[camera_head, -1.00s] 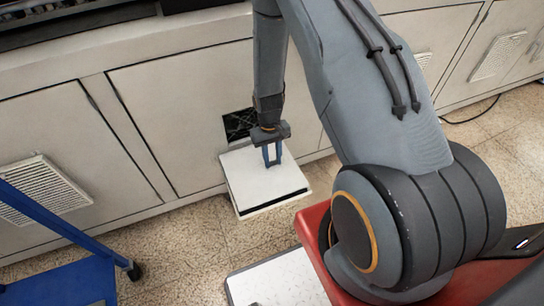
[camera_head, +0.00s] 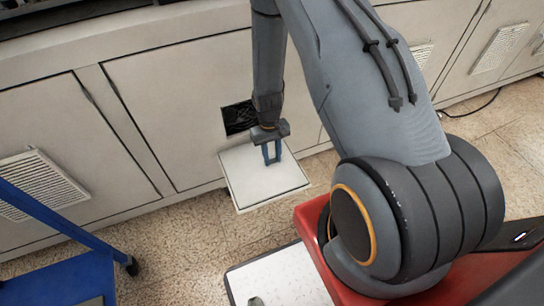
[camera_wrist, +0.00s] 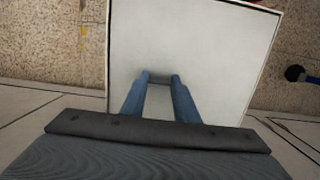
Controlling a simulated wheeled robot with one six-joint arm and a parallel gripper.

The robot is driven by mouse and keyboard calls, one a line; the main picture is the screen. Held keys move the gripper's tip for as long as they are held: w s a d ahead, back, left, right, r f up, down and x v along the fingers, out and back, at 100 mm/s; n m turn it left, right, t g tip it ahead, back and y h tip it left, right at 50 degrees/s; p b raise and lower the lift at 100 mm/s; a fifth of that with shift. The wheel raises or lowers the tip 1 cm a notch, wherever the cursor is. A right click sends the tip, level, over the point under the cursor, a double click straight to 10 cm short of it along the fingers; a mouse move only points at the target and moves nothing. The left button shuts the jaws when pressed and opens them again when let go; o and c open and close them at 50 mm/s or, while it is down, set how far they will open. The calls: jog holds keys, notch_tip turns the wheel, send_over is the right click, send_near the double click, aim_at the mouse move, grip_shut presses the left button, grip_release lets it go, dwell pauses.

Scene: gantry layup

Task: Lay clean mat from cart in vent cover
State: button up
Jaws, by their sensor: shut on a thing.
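The white mat (camera_head: 250,178) lies flat in the lowered vent cover (camera_head: 274,201), below the dark square vent opening (camera_head: 239,118) in the cabinet front. In the wrist view the mat (camera_wrist: 215,50) fills most of the cover, with a thin dark line along its sides. My gripper (camera_head: 272,162) points down over the mat's far half. Its blue fingers (camera_wrist: 160,78) are shut on the mat near its middle; the grip itself is small and hard to make out. The blue cart (camera_head: 58,280) stands at the lower left, mostly out of frame.
Cabinet doors (camera_head: 165,100) stand close behind the cover, with a louvred vent (camera_head: 42,185) on the left door. A pale speckled board (camera_head: 290,280) with a small dark object lies near the front. Speckled floor is clear between cart and cover.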

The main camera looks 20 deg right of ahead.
jog(key=shift+f, duration=0.5)
jog(key=o, duration=1.1)
notch_tip(320, 180, up, 8)
jog(key=w, duration=0.1)
jog(key=shift+f, duration=0.15)
jog(key=shift+w, duration=0.1)
jog(key=s+a+r+p, duration=0.1)
jog(key=s+r+p, duration=0.15)
jog(key=r, duration=0.75)
jog(key=s+a+r+p, duration=0.1)
jog(key=s+r+p, duration=0.15)
jog(key=r, duration=0.85)
jog(key=s+a+r+t+p, duration=0.1)
jog(key=s+r+p, duration=0.3)
jog(key=s+r, duration=0.9)
notch_tip(320, 180, up, 4)
jog(key=shift+s+a+r+t, duration=0.1)
jog(key=shift+s+a+t, duration=0.25)
jog(key=shift+a, duration=0.55)
